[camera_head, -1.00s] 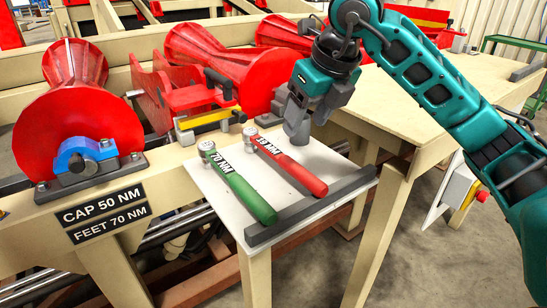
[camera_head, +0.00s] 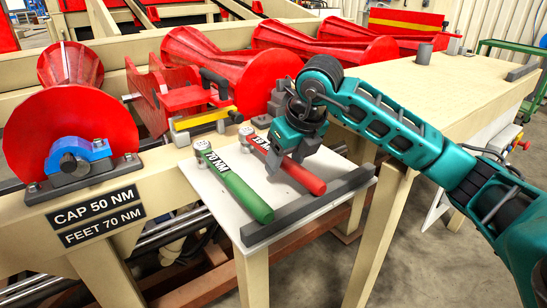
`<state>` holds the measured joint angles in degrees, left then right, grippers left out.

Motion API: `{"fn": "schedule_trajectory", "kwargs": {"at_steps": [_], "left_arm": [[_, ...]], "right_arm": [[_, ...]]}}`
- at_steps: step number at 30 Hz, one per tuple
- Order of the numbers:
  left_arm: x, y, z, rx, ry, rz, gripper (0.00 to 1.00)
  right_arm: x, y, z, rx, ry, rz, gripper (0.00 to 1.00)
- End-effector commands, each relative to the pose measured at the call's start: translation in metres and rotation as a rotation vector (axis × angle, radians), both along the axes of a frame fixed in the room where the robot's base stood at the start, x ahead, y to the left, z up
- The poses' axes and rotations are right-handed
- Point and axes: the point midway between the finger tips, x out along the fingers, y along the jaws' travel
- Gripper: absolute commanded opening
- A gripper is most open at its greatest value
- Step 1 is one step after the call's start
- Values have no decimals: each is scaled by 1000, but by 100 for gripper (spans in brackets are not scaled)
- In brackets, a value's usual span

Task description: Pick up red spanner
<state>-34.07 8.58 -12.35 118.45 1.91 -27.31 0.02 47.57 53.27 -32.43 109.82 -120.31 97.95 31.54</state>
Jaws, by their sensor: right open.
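The red spanner (camera_head: 304,178) lies on a small white-topped table, its head toward the back rollers and its handle toward the dark bar. Its label is partly covered by my right gripper. A green spanner (camera_head: 243,192) marked 70 NM lies beside it on the left, roughly parallel. My right gripper (camera_head: 284,160) is open and points down over the red spanner's middle, with its fingers close to the handle. I cannot tell whether they touch it. My left gripper is not in view.
A dark bar (camera_head: 310,206) runs along the table's front edge. Large red rollers (camera_head: 70,135) stand behind and left. A sign (camera_head: 98,207) reads CAP 50 NM. A beige bench (camera_head: 440,95) with a grey cylinder (camera_head: 424,54) is at right.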

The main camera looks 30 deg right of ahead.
Motion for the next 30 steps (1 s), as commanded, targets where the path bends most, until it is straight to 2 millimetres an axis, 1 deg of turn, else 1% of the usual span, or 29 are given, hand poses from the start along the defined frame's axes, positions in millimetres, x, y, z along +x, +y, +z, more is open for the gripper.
{"fn": "schedule_trajectory", "kwargs": {"at_steps": [4, 23, 30], "left_arm": [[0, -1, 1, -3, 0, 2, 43], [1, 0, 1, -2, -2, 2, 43], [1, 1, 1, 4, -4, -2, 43]], "right_arm": [[0, 0, 1, 0, -1, 0, 60], [0, 0, 1, 0, -1, 0, 0], [0, 0, 1, 0, -1, 0, 0]]}}
